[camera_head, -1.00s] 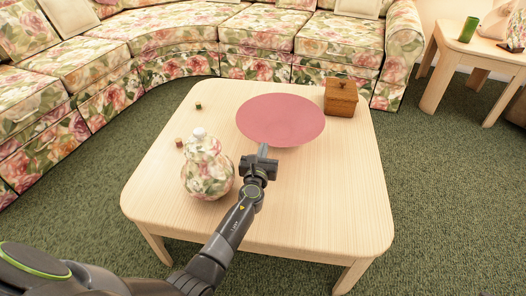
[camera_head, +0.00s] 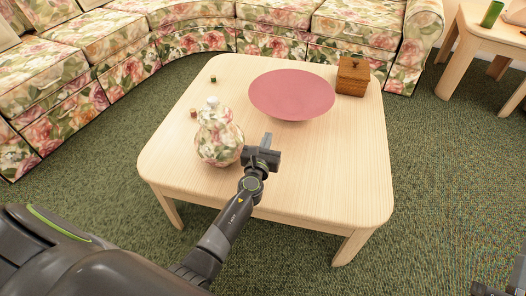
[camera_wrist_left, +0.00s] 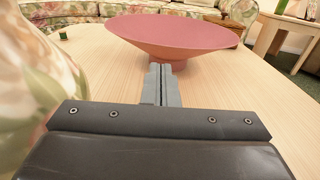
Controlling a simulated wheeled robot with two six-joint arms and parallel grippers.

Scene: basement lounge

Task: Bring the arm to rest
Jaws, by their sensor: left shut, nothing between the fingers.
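My left gripper (camera_head: 266,141) is shut and empty, held over the near part of the wooden coffee table (camera_head: 330,170). In the left wrist view its two fingers (camera_wrist_left: 161,84) lie together with nothing between them. The gripper is just right of a floral lidded jar (camera_head: 218,138) and on the near side of a wide pink bowl (camera_head: 292,92), apart from the bowl in the head view. A small dark part of what may be my right arm shows at the lower right edge of the head view; its gripper fingers cannot be made out clearly.
A wooden box (camera_head: 352,76) stands at the table's back right. Two small cubes, one brownish (camera_head: 194,113) and one dark (camera_head: 213,79), lie left of the bowl. A floral sofa (camera_head: 270,40) curves behind. A side table (camera_head: 490,38) stands at right. The table's right front is clear.

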